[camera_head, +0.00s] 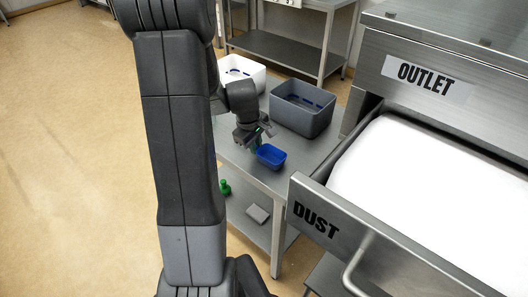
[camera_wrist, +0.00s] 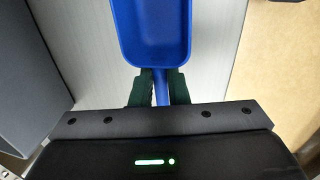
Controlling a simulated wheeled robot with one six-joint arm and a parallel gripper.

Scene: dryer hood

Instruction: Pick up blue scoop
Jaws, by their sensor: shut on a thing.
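The blue scoop (camera_head: 271,156) is at the front part of the grey metal table in the head view. In the wrist view the scoop (camera_wrist: 152,35) points away from my gripper, with its bowl at the top of the picture. My gripper (camera_wrist: 158,88) is shut on the scoop's handle, with a dark green finger on each side of it. In the head view my gripper (camera_head: 256,143) is just behind the scoop's bowl. I cannot tell whether the scoop touches the table top or is just above it.
A grey bin (camera_head: 303,108) and a white bin (camera_head: 240,73) stand on the table (camera_head: 307,160). The open drawer marked DUST (camera_head: 317,219) juts out at right, below the OUTLET panel (camera_head: 427,77). A green bottle (camera_head: 224,187) is on the lower shelf. Floor at left is clear.

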